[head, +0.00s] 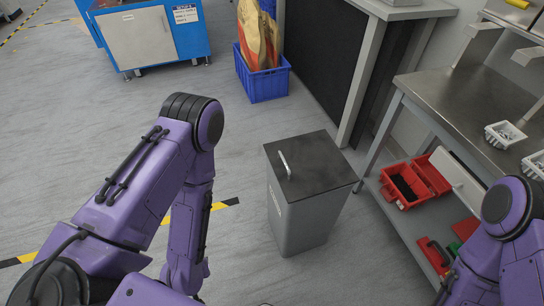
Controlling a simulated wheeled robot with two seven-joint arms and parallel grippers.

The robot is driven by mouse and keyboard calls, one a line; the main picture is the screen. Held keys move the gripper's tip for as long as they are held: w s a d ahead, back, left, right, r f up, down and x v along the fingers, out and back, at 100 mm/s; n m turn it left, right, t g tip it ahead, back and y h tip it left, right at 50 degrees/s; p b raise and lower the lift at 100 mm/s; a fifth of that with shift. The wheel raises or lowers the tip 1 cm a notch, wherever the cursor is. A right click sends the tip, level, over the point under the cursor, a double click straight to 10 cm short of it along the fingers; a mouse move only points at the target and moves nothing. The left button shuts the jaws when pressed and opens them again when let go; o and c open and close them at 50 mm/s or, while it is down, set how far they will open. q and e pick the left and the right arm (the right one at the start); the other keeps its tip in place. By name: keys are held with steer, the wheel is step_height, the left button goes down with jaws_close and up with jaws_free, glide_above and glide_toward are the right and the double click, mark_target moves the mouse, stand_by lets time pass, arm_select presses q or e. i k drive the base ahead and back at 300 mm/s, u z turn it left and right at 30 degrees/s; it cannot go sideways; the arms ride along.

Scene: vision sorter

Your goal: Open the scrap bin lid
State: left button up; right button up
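The scrap bin (297,217) is a grey, upright box standing on the floor in the middle of the head view. Its dark flat lid (318,163) is shut. A light metal handle (285,165) sits near the lid's left edge. My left arm comes in from the left and bends down to the left of the bin, apart from it. My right arm shows at the lower right corner. Neither gripper is in view; both lie outside the picture or behind my arm links.
A metal workbench (470,105) stands right of the bin, with red bins (413,183) on its lower shelf. A blue crate (263,83) holding a paper sack (257,38) stands behind. A blue cabinet (150,35) is at the back left. Floor left of the bin is clear.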

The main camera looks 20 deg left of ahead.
mark_target(307, 165)
steer(key=u, duration=0.4)
steer(key=k, duration=0.95)
steer(key=z, duration=0.95)
steer(key=i, duration=1)
steer(key=u, duration=0.65)
steer(key=i, duration=0.8)
steer(key=u, duration=0.65)
